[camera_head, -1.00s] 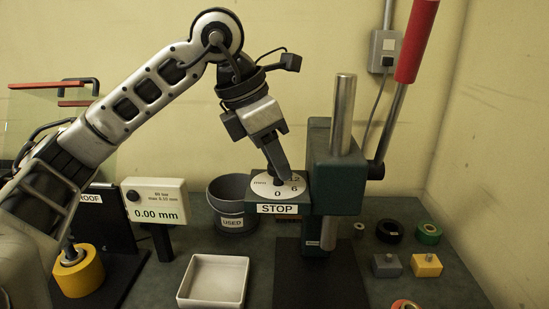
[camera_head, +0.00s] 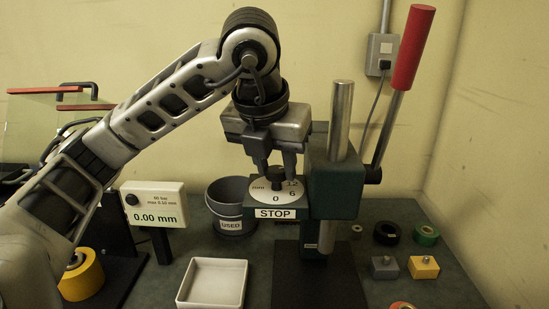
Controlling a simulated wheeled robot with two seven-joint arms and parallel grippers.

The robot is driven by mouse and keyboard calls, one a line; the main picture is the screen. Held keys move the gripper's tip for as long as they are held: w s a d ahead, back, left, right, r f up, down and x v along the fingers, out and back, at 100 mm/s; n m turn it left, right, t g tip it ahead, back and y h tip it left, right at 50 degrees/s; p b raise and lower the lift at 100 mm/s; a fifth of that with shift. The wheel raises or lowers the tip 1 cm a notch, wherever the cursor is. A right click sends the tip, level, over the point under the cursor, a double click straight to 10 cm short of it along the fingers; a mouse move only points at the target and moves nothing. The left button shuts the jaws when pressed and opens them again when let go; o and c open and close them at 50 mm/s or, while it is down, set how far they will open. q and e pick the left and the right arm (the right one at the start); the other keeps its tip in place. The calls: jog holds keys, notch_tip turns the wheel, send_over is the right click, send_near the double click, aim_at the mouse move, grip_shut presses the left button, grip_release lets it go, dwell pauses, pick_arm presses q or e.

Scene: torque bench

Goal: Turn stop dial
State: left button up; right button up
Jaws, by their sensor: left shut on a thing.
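The stop dial (camera_head: 270,193) is a white disc with a dark knob in its middle and the marks 0, 6, 12 and mm. It lies on top of a dark green block with a STOP label (camera_head: 275,213), on the press (camera_head: 336,180). My left gripper (camera_head: 275,180) points down over the dial, one finger on each side of the knob, and is shut on the dial's knob. The knob is partly hidden between the fingers. My right gripper is not in view.
The press has a steel column and a red-handled lever (camera_head: 413,48) at right. A gauge box (camera_head: 154,205) reads 0.00 mm. A grey USED bin (camera_head: 229,204) and an empty white tray (camera_head: 212,283) stand nearby. Several small parts, including a yellow block (camera_head: 423,267), lie at right.

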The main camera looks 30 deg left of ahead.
pick_arm(q)
jog(key=shift+r+n, duration=0.15)
jog(key=shift+n, duration=0.35)
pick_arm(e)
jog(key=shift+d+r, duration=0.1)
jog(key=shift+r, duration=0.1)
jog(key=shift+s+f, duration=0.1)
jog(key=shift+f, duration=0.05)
pick_arm(q)
jog(key=o, duration=1)
jog(key=shift+c, duration=0.2)
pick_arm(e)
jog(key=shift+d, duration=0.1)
pick_arm(q)
jog(key=p+v, duration=0.4)
jog(key=v, duration=1.1)
jog(key=shift+d+r, duration=0.3)
jog(key=shift+r, duration=0.05)
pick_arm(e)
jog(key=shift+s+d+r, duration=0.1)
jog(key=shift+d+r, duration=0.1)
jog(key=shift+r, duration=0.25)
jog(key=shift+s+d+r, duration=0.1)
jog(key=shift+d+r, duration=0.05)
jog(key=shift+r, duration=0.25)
pick_arm(q)
jog(key=shift+s, duration=0.1)
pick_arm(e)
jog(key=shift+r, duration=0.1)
